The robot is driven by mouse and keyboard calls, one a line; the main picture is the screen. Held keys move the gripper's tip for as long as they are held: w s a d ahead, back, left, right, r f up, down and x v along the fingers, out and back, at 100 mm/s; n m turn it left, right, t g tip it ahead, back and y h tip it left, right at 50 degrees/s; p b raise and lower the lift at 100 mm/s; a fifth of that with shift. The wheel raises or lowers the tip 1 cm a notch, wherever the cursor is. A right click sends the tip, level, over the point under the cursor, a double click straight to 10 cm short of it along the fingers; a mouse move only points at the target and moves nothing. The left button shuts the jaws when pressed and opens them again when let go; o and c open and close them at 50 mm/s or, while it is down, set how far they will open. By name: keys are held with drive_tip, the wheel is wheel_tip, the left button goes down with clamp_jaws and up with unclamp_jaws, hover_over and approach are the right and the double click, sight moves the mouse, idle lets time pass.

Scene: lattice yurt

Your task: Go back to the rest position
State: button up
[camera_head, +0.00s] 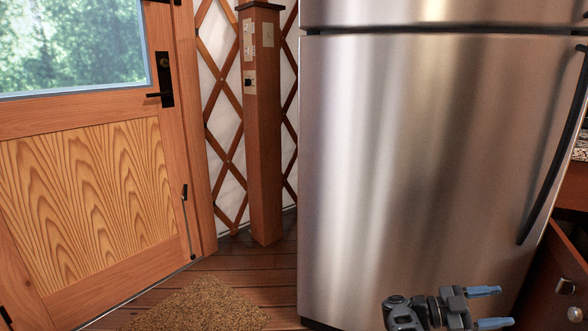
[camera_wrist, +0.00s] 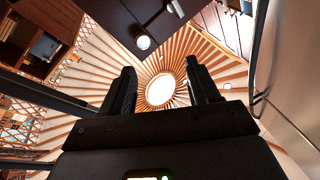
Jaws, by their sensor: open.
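My gripper (camera_head: 489,307) is at the lower right in the head view, in front of the steel fridge's lower part. Its two blue-tipped fingers point right and stand apart with nothing between them. In the wrist view my gripper (camera_wrist: 163,88) shows two dark fingers spread apart and empty, with the round roof opening (camera_wrist: 160,90) far behind them. The rest of my arm is mostly out of the head view.
The fridge (camera_head: 420,150) fills the right, its black handle (camera_head: 555,150) at the edge. A brown drawer or door front (camera_head: 560,275) is at the lower right. A wooden door (camera_head: 90,200) is left, with a post (camera_head: 264,130) beside the lattice wall. A mat (camera_head: 210,305) lies on the floor.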

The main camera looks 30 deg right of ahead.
drive_tip(key=s+d+n+t+h, duration=0.1)
drive_tip(key=s+n+t+h, duration=0.3)
drive_tip(key=s+t+h, duration=0.15)
drive_tip(key=s+a+r+n+t+y, duration=0.1)
drive_tip(key=s+a+n+t+y, duration=0.45)
drive_tip(key=a+n+t, duration=0.75)
drive_tip(key=s+a+r+n+t+y, duration=0.1)
drive_tip(key=s+a+n+t+y, duration=0.1)
drive_tip(key=a+n+t+y, duration=1.05)
drive_tip(key=s+a+r+n+g+y, duration=0.1)
drive_tip(key=s+a+r+g+y, duration=0.15)
drive_tip(key=s+a, duration=0.4)
drive_tip(key=s+a+r+g+y, duration=0.1)
drive_tip(key=s+a+r+y, duration=0.1)
drive_tip(key=s+a+r, duration=0.35)
wheel_tip(320, 180, up, 17)
drive_tip(key=a+p, duration=0.3)
drive_tip(key=p, duration=1.5)
drive_tip(key=shift+s, duration=0.25)
